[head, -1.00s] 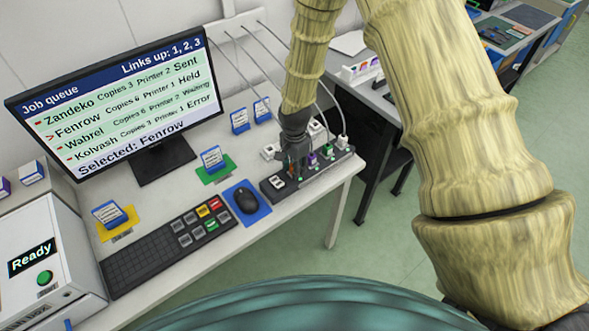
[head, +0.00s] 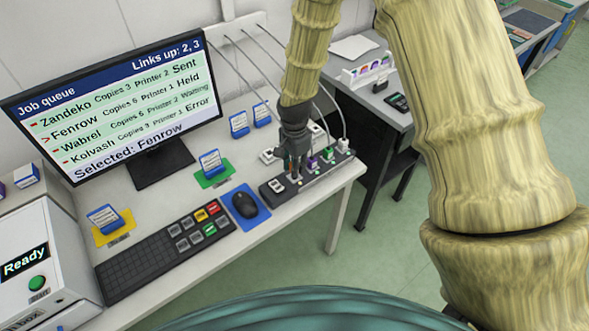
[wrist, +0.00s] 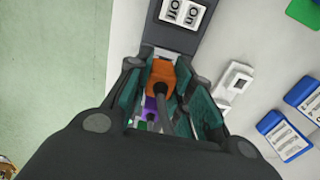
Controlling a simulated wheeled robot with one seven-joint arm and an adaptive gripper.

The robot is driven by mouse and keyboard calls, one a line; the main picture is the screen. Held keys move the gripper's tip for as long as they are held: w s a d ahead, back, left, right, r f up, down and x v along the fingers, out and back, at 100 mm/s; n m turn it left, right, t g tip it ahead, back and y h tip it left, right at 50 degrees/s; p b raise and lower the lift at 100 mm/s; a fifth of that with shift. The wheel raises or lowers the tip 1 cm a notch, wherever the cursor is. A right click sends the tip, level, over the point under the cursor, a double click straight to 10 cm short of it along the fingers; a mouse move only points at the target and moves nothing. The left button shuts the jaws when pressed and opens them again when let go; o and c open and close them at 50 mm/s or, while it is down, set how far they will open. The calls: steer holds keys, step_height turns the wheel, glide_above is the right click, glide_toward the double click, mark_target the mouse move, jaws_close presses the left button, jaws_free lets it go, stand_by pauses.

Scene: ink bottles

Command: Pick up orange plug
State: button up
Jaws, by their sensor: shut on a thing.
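The orange plug (wrist: 161,73) shows in the wrist view between the two fingers of my gripper (wrist: 163,90), with its dark cable running back toward the wrist. My gripper is shut on the plug. In the head view my gripper (head: 293,166) points down over the dark power strip (head: 312,182), near its switch end, and hides most of the plug. How far the plug stands above its socket is hard to tell. The strip's On/Off switch (wrist: 184,12) lies just beyond the plug in the wrist view.
A purple plug (head: 312,163) and a green plug (head: 327,153) sit farther along the strip. A black mouse (head: 245,204), keyboard (head: 160,256) and monitor (head: 115,95) reading "Links up: 2, 3" stand to the left. White cables hang behind the strip.

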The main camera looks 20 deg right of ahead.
steer(key=s+a+r+b, duration=0.1)
steer(key=s+a+b, duration=0.2)
steer(key=s, duration=1.1)
steer(key=shift+s+a+r+b, duration=0.15)
steer(key=shift+s+a+b, duration=0.15)
steer(key=shift+a, duration=0.25)
steer(key=shift+w, duration=0.1)
